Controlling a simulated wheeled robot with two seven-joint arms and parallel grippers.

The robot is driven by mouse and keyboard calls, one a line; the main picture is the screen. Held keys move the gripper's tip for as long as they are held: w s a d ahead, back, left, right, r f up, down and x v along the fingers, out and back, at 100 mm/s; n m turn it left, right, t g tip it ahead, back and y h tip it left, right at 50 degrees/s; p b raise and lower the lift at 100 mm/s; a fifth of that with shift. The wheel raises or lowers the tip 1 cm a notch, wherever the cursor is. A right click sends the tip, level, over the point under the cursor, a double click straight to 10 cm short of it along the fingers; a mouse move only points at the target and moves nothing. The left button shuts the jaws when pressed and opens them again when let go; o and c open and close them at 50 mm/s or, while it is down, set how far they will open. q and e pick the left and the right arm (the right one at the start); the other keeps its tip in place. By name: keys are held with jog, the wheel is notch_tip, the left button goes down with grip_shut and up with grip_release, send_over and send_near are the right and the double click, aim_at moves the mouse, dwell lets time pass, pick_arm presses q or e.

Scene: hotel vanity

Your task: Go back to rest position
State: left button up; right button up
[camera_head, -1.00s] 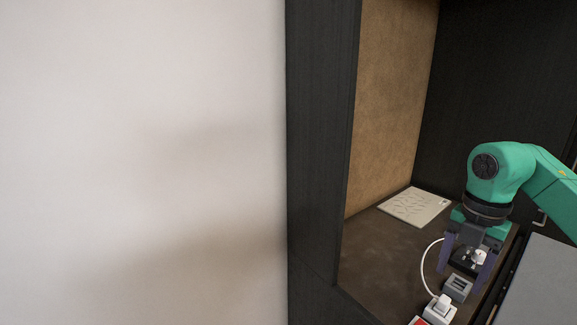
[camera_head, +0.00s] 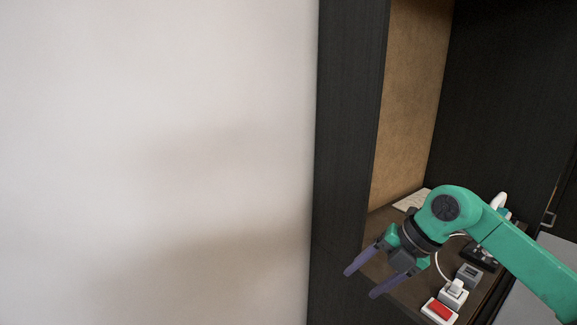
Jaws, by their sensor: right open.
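My right gripper (camera_head: 362,283) is at the end of the green arm that comes in from the right. Its two purple fingers are apart with nothing between them, and they point down and to the left. The gripper is in front of the dark counter's left part, apart from the small objects. My left gripper is not in view.
On the counter (camera_head: 410,298) stand a grey block (camera_head: 469,274), a white plug-like piece (camera_head: 453,295) with a cable and a red-topped white piece (camera_head: 440,311). A pale flat sheet (camera_head: 411,200) lies behind. A dark upright panel (camera_head: 347,130) and white wall (camera_head: 150,150) are left.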

jog(key=s+a+r+n+y, duration=0.15)
jog(key=a+y, duration=0.35)
jog(key=a, duration=0.7)
jog(key=w+a+r+m+t+y, duration=0.1)
jog(key=a+r+m+t+y, duration=0.45)
jog(key=r, duration=0.45)
jog(key=w+d+f+m+t+h, duration=0.2)
jog(key=w+d+m+t+h, duration=0.4)
jog(key=d+m+t, duration=0.6)
jog(key=s+d+f+m+g+h, duration=0.25)
jog(key=d+f+m+h, duration=0.25)
jog(key=f, duration=0.4)
jog(key=s+d+f+m+g+h, duration=0.2)
jog(key=d+f+m+g+h, duration=0.3)
jog(key=f, duration=0.5)
jog(key=s+d+f+m+g, duration=0.1)
jog(key=s+f+g, duration=0.3)
jog(key=s+f, duration=0.45)
jog(key=s+d+f+m+g, duration=0.15)
jog(key=s+f+g, duration=0.4)
jog(key=s, duration=0.55)
notch_tip(320, 180, down, 23)
jog(key=s, duration=0.2)
jog(key=s+d+f+g, duration=0.2)
jog(key=s+d+f, duration=0.1)
jog(key=s+f, duration=1.2)
jog(key=shift+s+d+f+n, duration=0.25)
jog(key=shift+s+n, duration=0.1)
jog(key=shift+s, duration=0.7)
